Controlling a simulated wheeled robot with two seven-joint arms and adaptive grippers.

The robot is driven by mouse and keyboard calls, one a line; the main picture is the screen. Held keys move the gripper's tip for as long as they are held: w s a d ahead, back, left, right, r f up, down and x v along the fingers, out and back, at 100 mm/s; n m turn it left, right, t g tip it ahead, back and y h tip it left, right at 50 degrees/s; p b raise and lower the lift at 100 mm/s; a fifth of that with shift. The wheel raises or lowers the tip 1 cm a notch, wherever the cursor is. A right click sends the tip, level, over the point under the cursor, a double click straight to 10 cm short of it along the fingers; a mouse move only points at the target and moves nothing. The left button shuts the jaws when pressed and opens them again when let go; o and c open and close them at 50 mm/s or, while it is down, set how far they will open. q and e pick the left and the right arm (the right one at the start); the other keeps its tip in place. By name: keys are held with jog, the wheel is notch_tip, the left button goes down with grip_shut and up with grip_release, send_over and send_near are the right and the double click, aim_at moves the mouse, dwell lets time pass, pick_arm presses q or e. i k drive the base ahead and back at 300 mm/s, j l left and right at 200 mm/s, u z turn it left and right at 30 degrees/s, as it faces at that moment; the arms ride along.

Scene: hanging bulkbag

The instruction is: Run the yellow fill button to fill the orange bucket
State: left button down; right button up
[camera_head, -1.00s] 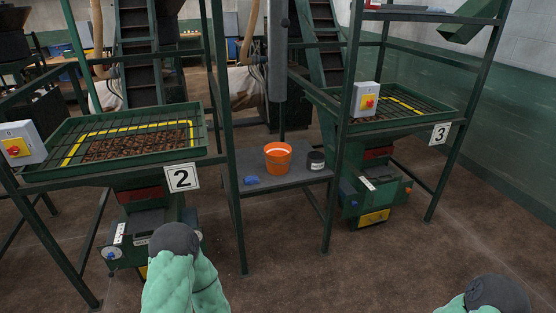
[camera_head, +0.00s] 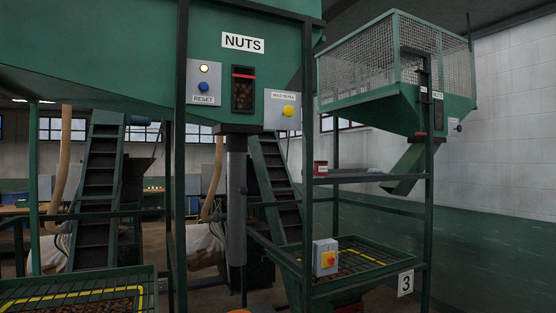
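The yellow fill button (camera_head: 289,111) sits on a light grey plate on the green hopper marked NUTS, right of a small dark window. The label above the button is too small to read surely. Only a sliver of the orange bucket (camera_head: 238,311) shows at the bottom edge, below the grey vertical pipe (camera_head: 236,200). The rest of it is out of view. Neither of my grippers shows in the head view.
A RESET panel (camera_head: 204,82) with a white lamp and a blue button is left of the window. Dark green posts (camera_head: 180,160) stand in front of the hopper. A mesh-sided hopper (camera_head: 385,60) hangs at right.

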aim_at(288, 110)
jog(key=i+l, duration=0.3)
jog(key=i, duration=0.15)
jog(key=i+l, duration=0.3)
jog(key=i, duration=0.15)
jog(key=i+l, duration=0.3)
jog(key=i, duration=0.15)
